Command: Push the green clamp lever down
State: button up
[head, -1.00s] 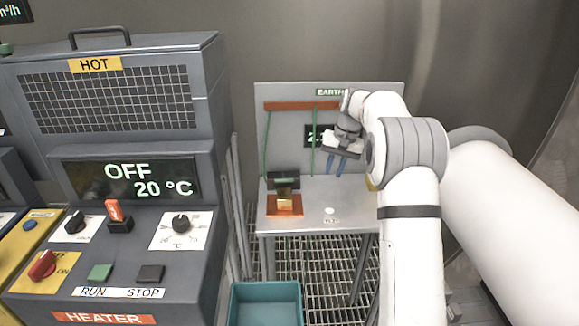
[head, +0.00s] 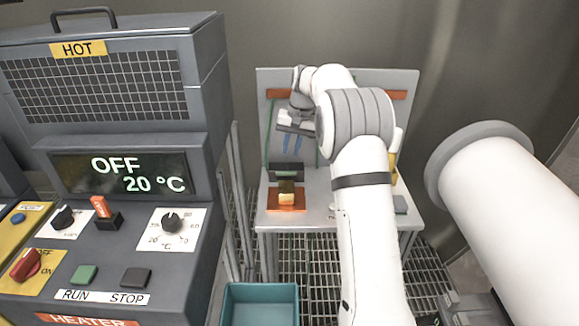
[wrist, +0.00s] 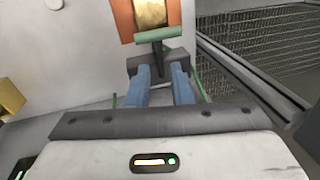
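The green clamp lever (wrist: 158,35) shows in the wrist view as a short green crossbar on a dark stem, in front of a brass piece (wrist: 151,12) on an orange base (wrist: 125,20). A dark block (wrist: 147,70) sits behind the lever, nearer my gripper. In the head view the clamp's orange base (head: 274,203) stands on the grey bench, with a dark upright part (head: 286,169) behind it; the green lever is not clear there. My gripper (head: 291,149) is above and behind the clamp, its blue fingers apart and empty. In the wrist view the fingertips (wrist: 159,68) point at the dark block, short of the green bar.
The grey bench (head: 322,183) has a back panel (head: 395,79) with a brown bar (head: 395,95) and green cables. A heater console (head: 110,100) stands close on the left. A teal bin (head: 260,288) is below the bench front.

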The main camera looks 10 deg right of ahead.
aim_at(287, 169)
jog(key=shift+a+f+p, duration=0.1)
jog(key=shift+a+f, duration=0.1)
jog(key=shift+f, duration=1.05)
jog(key=shift+a+f+p, duration=0.1)
jog(key=shift+a+f, duration=0.15)
jog(key=shift+f, duration=1.05)
jog(key=shift+a+f+p, duration=0.1)
jog(key=shift+a+f, duration=0.1)
jog(key=shift+f, duration=1.05)
grip_shut()
